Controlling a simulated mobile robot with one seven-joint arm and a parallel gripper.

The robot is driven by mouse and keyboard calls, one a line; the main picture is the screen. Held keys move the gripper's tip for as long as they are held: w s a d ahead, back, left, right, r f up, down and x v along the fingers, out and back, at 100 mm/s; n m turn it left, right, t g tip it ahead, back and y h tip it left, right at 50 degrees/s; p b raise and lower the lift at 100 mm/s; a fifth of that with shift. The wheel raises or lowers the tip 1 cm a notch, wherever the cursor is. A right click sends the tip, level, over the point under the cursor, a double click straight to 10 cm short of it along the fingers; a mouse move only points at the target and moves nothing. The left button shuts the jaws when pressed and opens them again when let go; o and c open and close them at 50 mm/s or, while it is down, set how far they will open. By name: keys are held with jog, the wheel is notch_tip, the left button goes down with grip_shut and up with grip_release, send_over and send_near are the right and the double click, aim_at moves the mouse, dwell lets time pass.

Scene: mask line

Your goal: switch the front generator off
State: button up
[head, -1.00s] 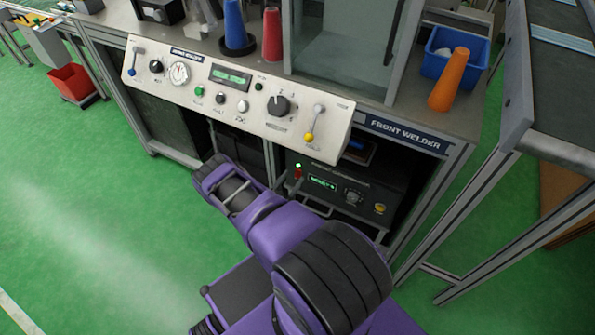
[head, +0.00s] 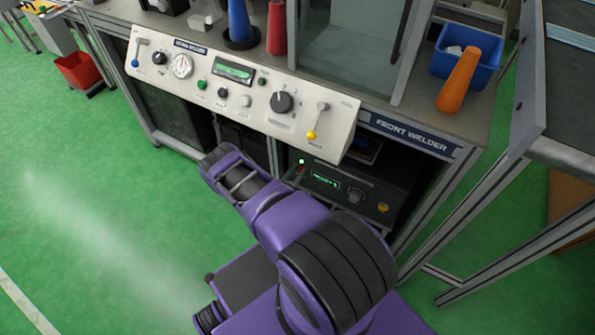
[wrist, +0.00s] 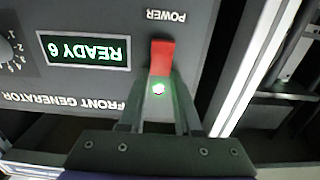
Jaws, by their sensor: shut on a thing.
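The front generator (head: 350,190) is a dark box on the shelf under the front welder's bench. In the wrist view its panel (wrist: 100,88) appears upside down, labelled FRONT GENERATOR. A lit green display (wrist: 84,49) reads READY 6. A red power switch (wrist: 162,56) stands beside the POWER label. My gripper (wrist: 161,76) is shut on the red switch, one finger on each side of it. A green lamp (wrist: 158,89) glows between the fingers. In the head view my arm reaches toward the generator's left side, and the fingers are hard to make out.
The welder's sloping control panel (head: 240,95) overhangs the generator, with knobs and a yellow-tipped lever. A metal frame post (wrist: 250,65) stands close beside the switch in the wrist view. An orange cone (head: 459,80) and a blue bin (head: 482,72) sit on the bench. Green floor is open at left.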

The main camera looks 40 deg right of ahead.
grip_shut()
jog(key=shift+f, duration=0.1)
jog(key=shift+a+t+h, duration=0.1)
jog(key=shift+t+h, duration=0.3)
jog(key=shift+h, duration=0.1)
jog(key=o, duration=0.7)
grip_release()
jog(key=shift+s+a+f, duration=0.1)
